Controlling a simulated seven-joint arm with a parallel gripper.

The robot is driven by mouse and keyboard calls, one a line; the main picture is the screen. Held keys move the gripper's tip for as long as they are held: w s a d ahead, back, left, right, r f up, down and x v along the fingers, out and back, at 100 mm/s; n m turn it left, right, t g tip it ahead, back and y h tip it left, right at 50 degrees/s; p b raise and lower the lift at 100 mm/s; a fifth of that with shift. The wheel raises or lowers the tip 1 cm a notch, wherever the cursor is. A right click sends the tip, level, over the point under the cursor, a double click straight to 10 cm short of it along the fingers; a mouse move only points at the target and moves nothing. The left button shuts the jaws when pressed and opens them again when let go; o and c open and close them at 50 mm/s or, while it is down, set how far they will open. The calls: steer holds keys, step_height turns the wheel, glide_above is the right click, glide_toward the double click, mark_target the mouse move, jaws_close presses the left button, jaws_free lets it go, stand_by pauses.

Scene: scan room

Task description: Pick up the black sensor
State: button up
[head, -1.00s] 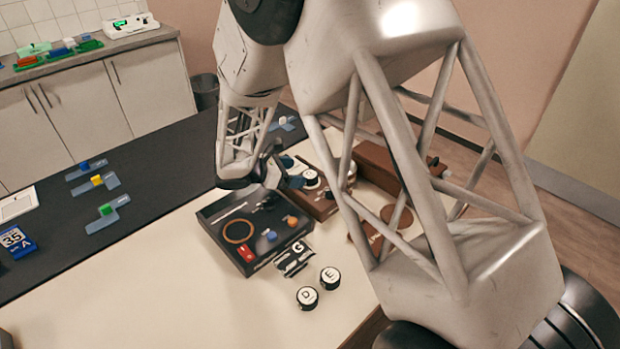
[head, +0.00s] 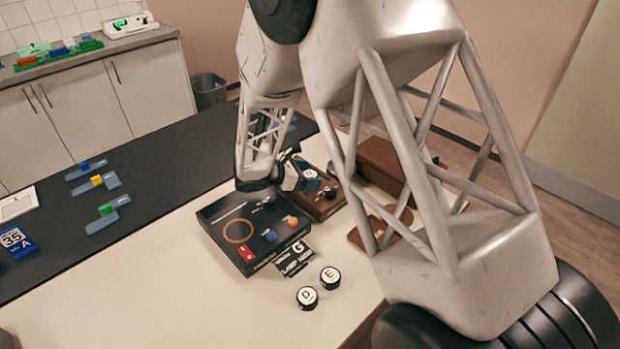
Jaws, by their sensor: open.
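My gripper (head: 277,180) is open above the back edge of the black control box (head: 226,214), in front of the brown box. Its fingers are small and partly hidden here, and I see nothing held between them. Two round black pucks with white tops stand on the pale tabletop, marked D (head: 307,298) and E (head: 330,278). Another black piece, marked G (head: 297,254), lies by the control box. A dark round piece with a pale top (head: 310,174) is on the brown box, close to the gripper. I cannot tell which of these is the black sensor.
A brown box (head: 323,203) and brown case (head: 383,160) stand behind, partly hidden by my arm. Blue trays (head: 108,222) lie on the dark strip. The pale tabletop (head: 170,290) is clear at front left.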

mark_target(307, 175)
steer(key=c, duration=1)
steer(key=shift+c, duration=0.2)
steer(key=shift+r, duration=0.1)
steer(key=shift+r, duration=0.75)
step_height(307, 175, up, 2)
steer(key=shift+r, duration=0.1)
steer(key=s+d, duration=0.2)
steer(key=s, duration=0.5)
steer(key=s+d+r, duration=0.1)
steer(key=s+d, duration=0.1)
steer(key=s, duration=0.6)
steer(key=shift+s+d, duration=0.15)
steer(key=shift+d, duration=0.1)
steer(key=shift+r, duration=0.1)
